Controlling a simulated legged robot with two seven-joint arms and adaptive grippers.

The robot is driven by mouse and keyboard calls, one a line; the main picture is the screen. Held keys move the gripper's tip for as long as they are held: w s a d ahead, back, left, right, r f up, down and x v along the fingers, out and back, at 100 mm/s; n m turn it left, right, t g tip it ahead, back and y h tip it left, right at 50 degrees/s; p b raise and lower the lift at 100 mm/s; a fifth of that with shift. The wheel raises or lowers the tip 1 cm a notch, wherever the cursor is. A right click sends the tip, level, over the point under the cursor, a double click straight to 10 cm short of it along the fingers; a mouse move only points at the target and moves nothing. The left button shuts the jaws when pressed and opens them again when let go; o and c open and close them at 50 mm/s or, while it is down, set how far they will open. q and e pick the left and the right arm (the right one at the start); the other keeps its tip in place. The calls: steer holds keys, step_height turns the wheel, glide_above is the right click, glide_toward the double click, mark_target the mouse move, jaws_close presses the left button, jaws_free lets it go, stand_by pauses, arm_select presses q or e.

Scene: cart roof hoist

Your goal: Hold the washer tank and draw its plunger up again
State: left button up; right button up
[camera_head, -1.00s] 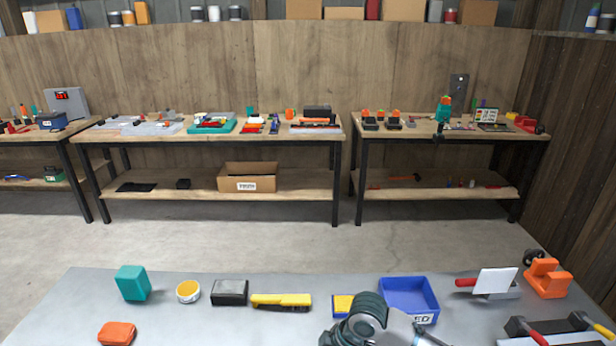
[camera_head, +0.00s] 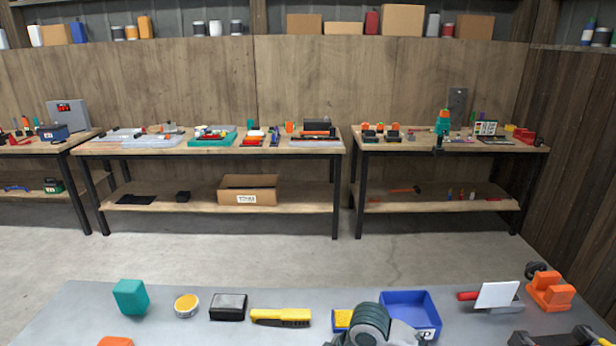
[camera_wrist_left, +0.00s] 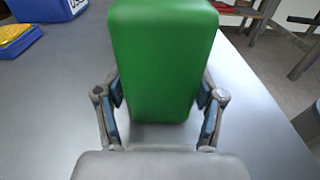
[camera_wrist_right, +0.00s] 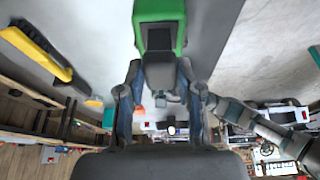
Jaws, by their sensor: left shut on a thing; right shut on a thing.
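The washer tank (camera_wrist_left: 162,60) is a green block with rounded edges. In the left wrist view it stands between the fingers of my left gripper (camera_wrist_left: 160,95), which is shut on its sides just above the grey bench top. In the right wrist view the green tank (camera_wrist_right: 178,12) shows at the top, with a dark grey plunger (camera_wrist_right: 159,70) coming from it toward the camera. My right gripper (camera_wrist_right: 160,82) is shut on this plunger. How far the plunger is drawn out is hard to tell. The head view shows neither the tank nor the gripper tips.
On the grey bench (camera_head: 250,337) lie a teal block (camera_head: 131,297), a yellow-lidded tin (camera_head: 187,305), a black box (camera_head: 228,307), a yellow brush (camera_head: 281,317), a blue bin (camera_head: 409,299) and an orange fixture (camera_head: 550,291). Part of my arm crosses the bench's front edge.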

steer(key=shift+w+r, duration=0.1)
steer(key=shift+r, duration=0.75)
stand_by(0.3)
steer(key=shift+r, duration=0.8)
stand_by(0.5)
steer(key=shift+r, duration=0.15)
stand_by(0.3)
steer(key=o, duration=1.2)
steer(key=shift+r, duration=0.1)
